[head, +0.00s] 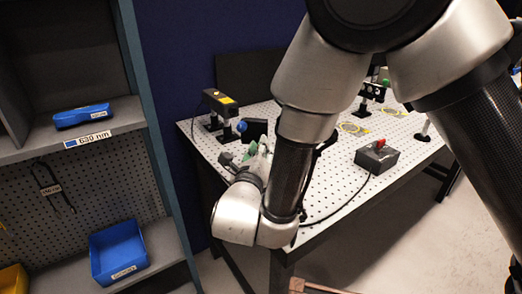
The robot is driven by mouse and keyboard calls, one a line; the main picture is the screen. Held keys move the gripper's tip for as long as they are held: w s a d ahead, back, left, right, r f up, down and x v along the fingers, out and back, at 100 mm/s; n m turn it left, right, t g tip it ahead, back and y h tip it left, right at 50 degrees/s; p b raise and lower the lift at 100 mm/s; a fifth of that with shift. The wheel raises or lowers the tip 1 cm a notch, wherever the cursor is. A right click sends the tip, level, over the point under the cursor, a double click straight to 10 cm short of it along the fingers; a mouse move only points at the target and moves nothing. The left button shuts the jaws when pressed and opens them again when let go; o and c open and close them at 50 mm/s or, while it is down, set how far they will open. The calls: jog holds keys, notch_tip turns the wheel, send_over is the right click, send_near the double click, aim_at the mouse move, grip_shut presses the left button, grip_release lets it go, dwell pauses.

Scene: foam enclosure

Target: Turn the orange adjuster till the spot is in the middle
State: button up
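My arm reaches down over the near left part of a white perforated table (335,190). My gripper (256,160) is small and mostly hidden behind my wrist, near the table's left edge. Whether its fingers are open or shut does not show. Small green parts (229,159) show beside it; I cannot tell what they belong to. I cannot make out an orange adjuster or a light spot. A black device with a yellow label (219,101) and a blue round part (241,126) stand just behind the gripper.
A black box with a red knob (380,143) sits on the table's right part, with a cable. A black mount (372,91) stands farther back. Left is a shelf unit (150,120) with blue bins (118,252). Open floor (420,245) lies to the right.

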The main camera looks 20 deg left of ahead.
jog(key=o, duration=0.3)
jog(key=shift+o, duration=0.2)
jog(key=shift+s+a+f, duration=0.1)
jog(key=shift+s, duration=0.35)
jog(key=shift+o, duration=0.4)
jog(key=s, duration=0.7)
jog(key=s+d, duration=0.1)
jog(key=s, duration=0.3)
